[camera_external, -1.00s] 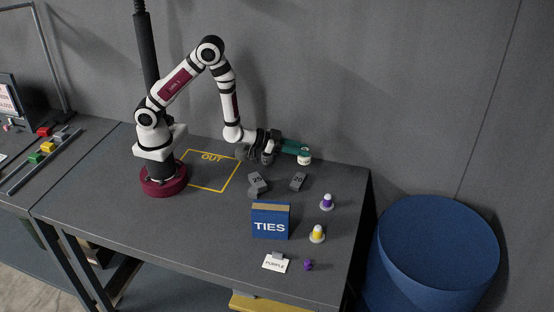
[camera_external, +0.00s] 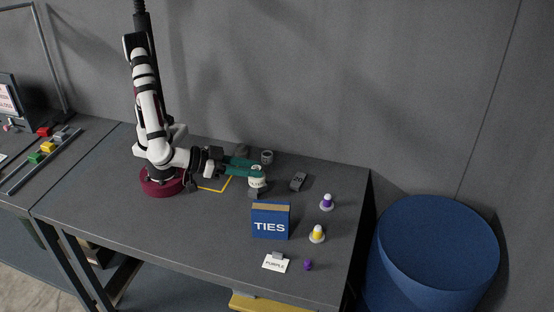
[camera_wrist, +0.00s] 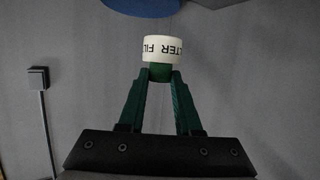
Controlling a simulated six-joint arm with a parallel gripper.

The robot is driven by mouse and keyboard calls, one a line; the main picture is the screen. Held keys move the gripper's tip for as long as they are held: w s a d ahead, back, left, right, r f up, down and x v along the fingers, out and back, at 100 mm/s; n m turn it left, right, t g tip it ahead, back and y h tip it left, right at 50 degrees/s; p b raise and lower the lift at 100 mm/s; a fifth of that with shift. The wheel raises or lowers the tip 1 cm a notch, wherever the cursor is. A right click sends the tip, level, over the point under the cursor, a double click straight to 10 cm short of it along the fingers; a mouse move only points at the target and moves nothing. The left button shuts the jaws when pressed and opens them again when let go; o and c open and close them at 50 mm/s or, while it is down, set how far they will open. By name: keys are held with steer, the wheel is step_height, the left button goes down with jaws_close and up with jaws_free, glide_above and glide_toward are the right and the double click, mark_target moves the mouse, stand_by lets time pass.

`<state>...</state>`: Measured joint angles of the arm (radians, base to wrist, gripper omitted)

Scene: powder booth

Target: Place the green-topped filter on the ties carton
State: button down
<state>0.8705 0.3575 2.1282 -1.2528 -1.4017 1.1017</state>
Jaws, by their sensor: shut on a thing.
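The filter is a white drum with FILTER lettering; in the wrist view (camera_wrist: 163,48) its green top sits between the green fingertips. My gripper (camera_wrist: 159,74) is shut on that green top. In the external view the filter (camera_external: 257,182) hangs at the end of my gripper (camera_external: 249,167), behind and slightly left of the ties carton, apart from it. The ties carton (camera_external: 270,224) is a blue box with a tan strip on its top edge, upright on the table; nothing rests on it.
A purple-topped filter (camera_external: 327,204) and a yellow-topped one (camera_external: 317,236) stand right of the carton. A grey weight (camera_external: 298,182) and grey cylinder (camera_external: 267,157) are behind. A blue bin (camera_external: 440,250) stands right.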

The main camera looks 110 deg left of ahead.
steer(key=s+d, duration=0.4)
steer(key=s, duration=0.1)
glide_above(266, 208)
steer(key=f, duration=0.7)
steer(key=shift+s+d, duration=0.15)
steer(key=shift+s, duration=0.2)
steer(key=f, duration=0.4)
steer(key=shift+w+a, duration=0.25)
steer(key=shift+w, duration=0.05)
steer(key=shift+f, duration=0.15)
steer(key=shift+f, duration=0.2)
steer(key=c, duration=0.6)
jaws_free()
